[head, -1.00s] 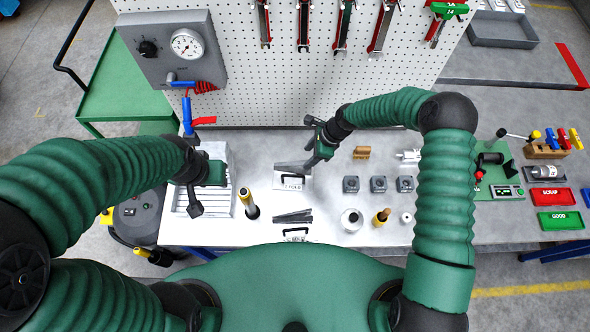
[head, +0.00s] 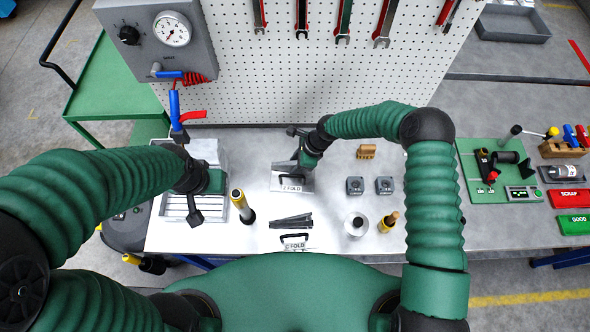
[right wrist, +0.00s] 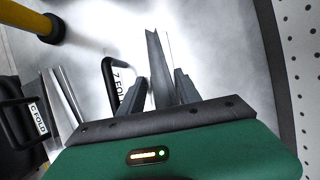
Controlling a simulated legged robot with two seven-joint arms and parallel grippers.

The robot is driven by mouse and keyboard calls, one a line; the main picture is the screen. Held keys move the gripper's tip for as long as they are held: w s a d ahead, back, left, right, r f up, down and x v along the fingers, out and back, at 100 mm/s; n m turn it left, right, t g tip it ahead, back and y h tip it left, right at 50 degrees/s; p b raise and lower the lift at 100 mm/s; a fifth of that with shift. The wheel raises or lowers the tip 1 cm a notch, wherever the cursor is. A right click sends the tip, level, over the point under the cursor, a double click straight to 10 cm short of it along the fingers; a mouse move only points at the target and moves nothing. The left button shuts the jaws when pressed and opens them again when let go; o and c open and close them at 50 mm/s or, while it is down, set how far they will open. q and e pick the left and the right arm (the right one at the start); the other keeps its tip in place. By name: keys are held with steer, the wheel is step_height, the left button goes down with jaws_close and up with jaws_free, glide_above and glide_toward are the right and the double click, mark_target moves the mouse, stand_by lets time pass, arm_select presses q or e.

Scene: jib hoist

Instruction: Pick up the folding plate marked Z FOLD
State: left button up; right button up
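The Z FOLD plate (head: 291,188), a light piece with a black handle and a Z FOLD label, lies on the bench near the middle of the head view. My right gripper (head: 300,163) is low over its back part and hides some of it. In the right wrist view, a grey folded metal strip (right wrist: 157,58) stands between the fingers of my right gripper (right wrist: 160,92). The fingers look apart, with gaps beside the strip. The Z FOLD label (right wrist: 119,82) shows beside the left finger. My left gripper (head: 195,208) hangs by the grey slatted box; its opening is unclear.
A C FOLD plate (head: 296,247) with dark metal strips (head: 291,221) lies nearer me. A yellow-handled tool (head: 240,203) stands to the left. Grey square blocks (head: 355,185), a wooden block (head: 366,151) and a white round piece (head: 356,225) are to the right.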

steer(key=shift+a+r, duration=0.1)
steer(key=shift+a, duration=0.05)
steer(key=c, duration=0.5)
steer(key=shift+a, duration=0.15)
jaws_close()
steer(key=shift+a, duration=0.2)
